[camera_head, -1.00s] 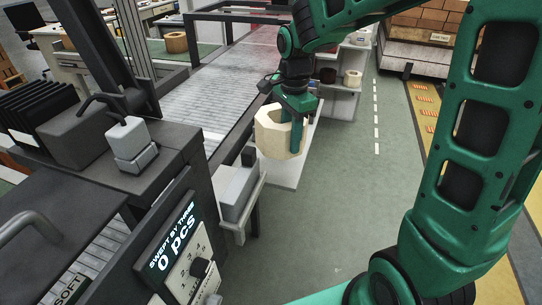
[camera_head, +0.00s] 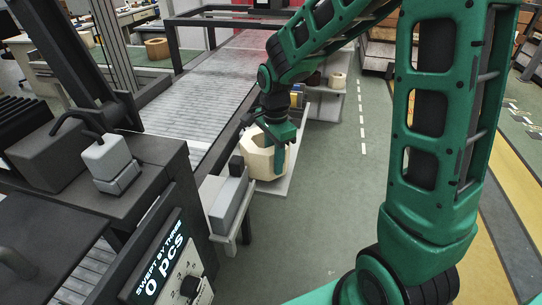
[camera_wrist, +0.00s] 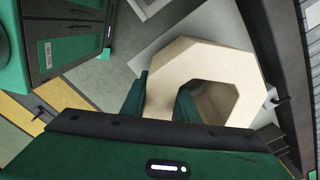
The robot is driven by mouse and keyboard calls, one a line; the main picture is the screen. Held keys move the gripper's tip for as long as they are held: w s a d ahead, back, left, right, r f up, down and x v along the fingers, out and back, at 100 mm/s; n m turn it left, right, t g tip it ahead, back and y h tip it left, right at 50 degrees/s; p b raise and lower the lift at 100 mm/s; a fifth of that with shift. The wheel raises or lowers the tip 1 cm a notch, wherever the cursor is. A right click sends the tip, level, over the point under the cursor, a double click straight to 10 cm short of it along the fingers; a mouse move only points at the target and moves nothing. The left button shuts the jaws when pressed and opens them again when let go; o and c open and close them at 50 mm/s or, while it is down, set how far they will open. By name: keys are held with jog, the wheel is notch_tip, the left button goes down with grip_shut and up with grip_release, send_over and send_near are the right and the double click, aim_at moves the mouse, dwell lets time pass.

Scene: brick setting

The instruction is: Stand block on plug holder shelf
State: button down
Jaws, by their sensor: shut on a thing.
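The block is a cream, many-sided ring (camera_head: 262,158) with a wide opening. In the head view it is over the pale shelf (camera_head: 291,183) at the conveyor's side; I cannot tell whether it touches the shelf. My gripper (camera_head: 279,160) is shut on the block's wall, one finger outside and one in the opening. In the wrist view the block (camera_wrist: 205,70) fills the upper middle, and my gripper (camera_wrist: 160,103) grips its near left wall. The block's far underside is hidden.
A grey box (camera_head: 229,203) stands on a small side ledge just nearer than the block. The conveyor (camera_head: 190,85) runs along the left. Shelves with small items (camera_head: 325,100) stand behind. Green floor (camera_head: 335,200) is free at the right.

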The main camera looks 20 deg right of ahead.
jog(key=shift+f, duration=1.3)
jog(key=shift+w, duration=0.1)
jog(key=c, duration=1.4)
grip_release()
jog(key=shift+f, duration=0.1)
notch_tip(320, 180, up, 12)
jog(key=shift+r, duration=0.1)
jog(key=s+d+r+n, duration=0.2)
jog(key=s+d+n, duration=0.2)
jog(key=s+d, duration=0.8)
jog(key=s+d+f+n, duration=0.1)
jog(key=s+n, duration=0.1)
jog(key=s, duration=0.2)
jog(key=s+d+n, duration=0.1)
jog(key=s+n, duration=0.1)
jog(key=s, duration=0.3)
jog(key=s+d+f+n, duration=0.1)
jog(key=s+d, duration=0.1)
jog(key=s, duration=0.3)
jog(key=shift+s+d+f+n, duration=0.1)
jog(key=shift+s+f+n, duration=0.1)
jog(key=shift+f+n, duration=0.15)
